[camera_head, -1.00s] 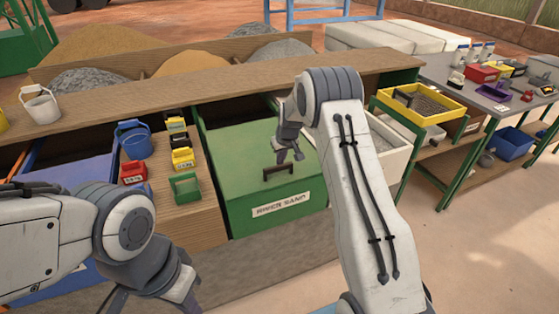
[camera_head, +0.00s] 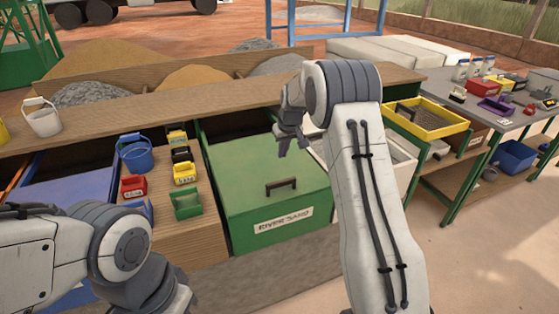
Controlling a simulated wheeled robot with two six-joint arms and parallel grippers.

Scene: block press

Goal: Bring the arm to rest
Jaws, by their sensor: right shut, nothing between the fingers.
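My right gripper (camera_head: 283,147) is shut and empty. It hangs over the back right part of the green River Sand box lid (camera_head: 250,168), behind and above the dark handle (camera_head: 281,186), and looks apart from it. My right arm rises from the lower right and bends at its elbow near the wooden ledge. My left arm comes in from the left edge and bends down in the lower left. Its gripper's fingers are not in view; they lie below the picture's edge.
A blue bucket (camera_head: 136,156) and several small coloured bins, one of them green (camera_head: 187,205), stand left of the lid. A white bucket (camera_head: 42,120) stands on the ledge. A yellow tray (camera_head: 433,130) is at right. The floor at lower right is clear.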

